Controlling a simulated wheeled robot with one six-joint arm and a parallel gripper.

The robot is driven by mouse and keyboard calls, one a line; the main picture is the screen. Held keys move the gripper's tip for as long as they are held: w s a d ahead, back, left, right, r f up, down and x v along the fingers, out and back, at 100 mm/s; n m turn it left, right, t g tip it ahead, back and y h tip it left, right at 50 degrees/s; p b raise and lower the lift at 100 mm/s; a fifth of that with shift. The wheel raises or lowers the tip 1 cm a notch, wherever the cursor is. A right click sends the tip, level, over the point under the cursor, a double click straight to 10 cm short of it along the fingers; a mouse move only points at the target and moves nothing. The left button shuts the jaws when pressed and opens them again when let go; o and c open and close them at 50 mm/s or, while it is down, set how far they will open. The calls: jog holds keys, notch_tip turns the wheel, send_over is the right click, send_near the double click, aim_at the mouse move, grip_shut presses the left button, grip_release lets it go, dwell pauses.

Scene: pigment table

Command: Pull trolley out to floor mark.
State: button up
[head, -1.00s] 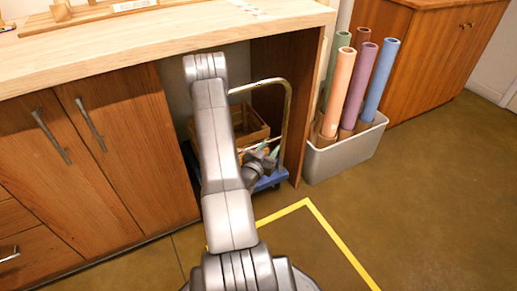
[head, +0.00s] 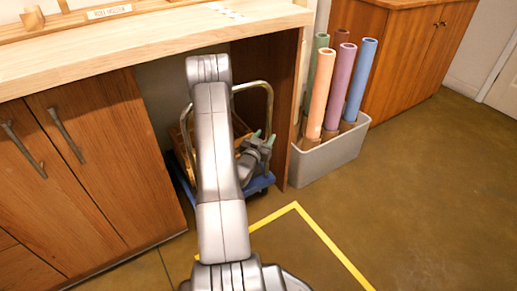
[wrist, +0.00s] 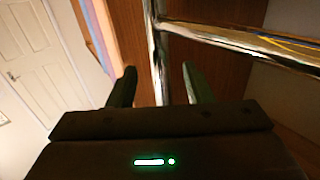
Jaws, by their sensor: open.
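The trolley, with a blue base (head: 262,184) and a bent metal tube handle (head: 268,100), stands in the open bay under the worktop, partly hidden by my arm. My gripper (head: 264,137) is open at the handle's right upright. In the wrist view the shiny upright (wrist: 158,55) runs between the two fingers of my gripper (wrist: 162,82), and a crossbar (wrist: 235,43) goes off right. I cannot tell if either finger touches it. The yellow floor mark (head: 322,236) lies on the floor in front of the bay, partly hidden by my arm.
A wooden crate (head: 185,145) sits on the trolley, mostly hidden. A wooden side panel (head: 291,130) stands close right of the trolley, with a grey bin (head: 330,157) of coloured rolls beyond. Cabinet doors (head: 105,160) stand left. The floor at right is clear.

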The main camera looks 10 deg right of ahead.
aim_at(267, 132)
jog(key=shift+b+x, duration=0.4)
jog(key=shift+x, duration=1.9)
grip_shut()
